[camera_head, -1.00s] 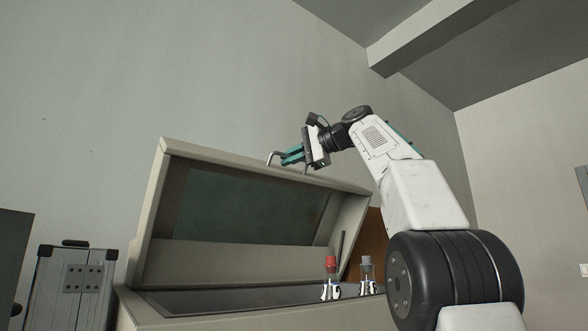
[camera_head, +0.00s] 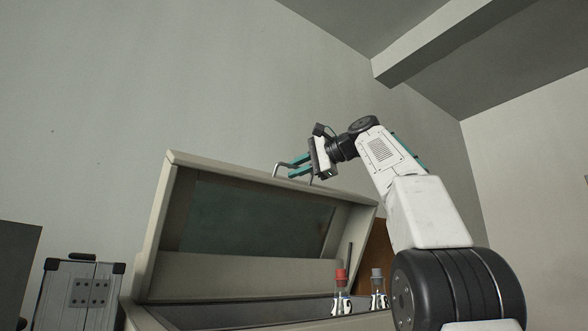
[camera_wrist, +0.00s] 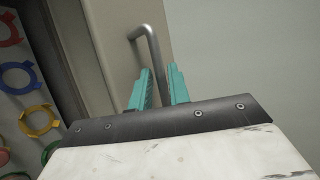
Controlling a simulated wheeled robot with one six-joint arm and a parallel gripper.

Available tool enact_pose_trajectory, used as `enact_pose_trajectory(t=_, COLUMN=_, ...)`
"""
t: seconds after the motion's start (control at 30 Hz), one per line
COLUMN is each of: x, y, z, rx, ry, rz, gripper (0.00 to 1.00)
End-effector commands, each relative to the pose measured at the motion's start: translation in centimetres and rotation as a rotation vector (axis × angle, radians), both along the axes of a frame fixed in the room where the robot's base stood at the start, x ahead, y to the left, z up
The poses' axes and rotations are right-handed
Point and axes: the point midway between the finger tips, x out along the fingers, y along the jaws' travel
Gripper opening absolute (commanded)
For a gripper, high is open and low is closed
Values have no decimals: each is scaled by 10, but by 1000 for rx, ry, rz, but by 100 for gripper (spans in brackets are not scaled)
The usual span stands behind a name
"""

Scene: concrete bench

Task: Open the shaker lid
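The shaker lid (camera_head: 240,268) stands raised and tilted back, with a dark window (camera_head: 258,217) in it. A grey metal handle (camera_head: 279,168) is on its top edge. My gripper (camera_head: 292,168) is at that edge, its teal fingers pointing left over the handle. In the wrist view the two teal fingers (camera_wrist: 160,85) are apart with a gap between them. The shaker body (camera_head: 150,318) is below the lid.
Two flasks, one red-capped (camera_head: 341,290) and one grey-capped (camera_head: 378,288), stand inside at the right. Coloured ring holders (camera_wrist: 40,120) show at the left in the wrist view. A metal case (camera_head: 78,290) stands left of the shaker.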

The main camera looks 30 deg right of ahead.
Motion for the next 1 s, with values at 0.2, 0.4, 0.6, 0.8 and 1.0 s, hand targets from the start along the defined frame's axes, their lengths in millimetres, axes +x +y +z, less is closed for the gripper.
enact_pose_trajectory(t=0.2, x=-32, y=-14, z=7, rx=-1, ry=0, rz=-3, gripper=18)
enact_pose_trajectory(t=0.4, x=-56, y=-25, z=12, rx=0, ry=0, rz=0, gripper=18)
enact_pose_trajectory(t=0.6, x=-65, y=-28, z=14, rx=0, ry=1, rz=4, gripper=18)
enact_pose_trajectory(t=0.8, x=-64, y=-28, z=14, rx=0, ry=1, rz=5, gripper=18)
enact_pose_trajectory(t=1.0, x=-64, y=-28, z=14, rx=0, ry=1, rz=4, gripper=18)
